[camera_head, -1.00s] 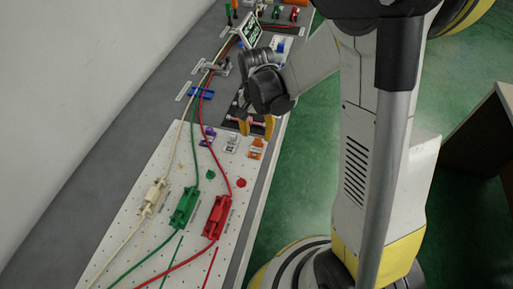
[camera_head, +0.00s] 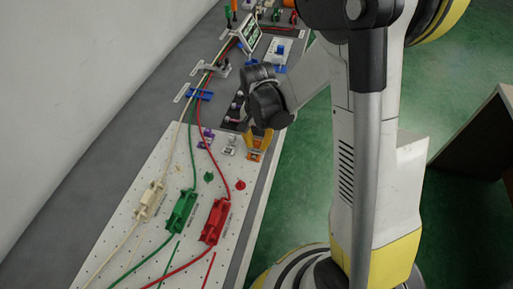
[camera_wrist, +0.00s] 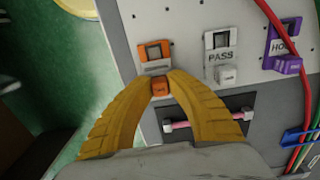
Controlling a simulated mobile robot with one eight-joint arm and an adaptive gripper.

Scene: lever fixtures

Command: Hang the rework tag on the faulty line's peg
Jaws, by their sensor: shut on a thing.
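An orange tag (camera_wrist: 155,52) with a square hole in its card lies on the pale board in the wrist view; its lettering is too small to read. It also shows in the head view (camera_head: 254,155). My gripper (camera_wrist: 160,77) has its yellow fingertips closed on the orange block at the tag's near end. In the head view my gripper (camera_head: 261,136) is at the board's right edge. A red peg-like disc (camera_head: 240,185) and a green one (camera_head: 208,177) are beside the red and green lines. I cannot tell which line is faulty.
A white PASS tag (camera_wrist: 219,53) and a purple HOLD tag (camera_wrist: 284,45) sit beside the orange one. White (camera_head: 150,200), green (camera_head: 180,212) and red (camera_head: 214,222) fixtures sit on the lines. A tilted screen (camera_head: 249,32) stands farther back. A pink bar (camera_wrist: 205,121) is near my right finger.

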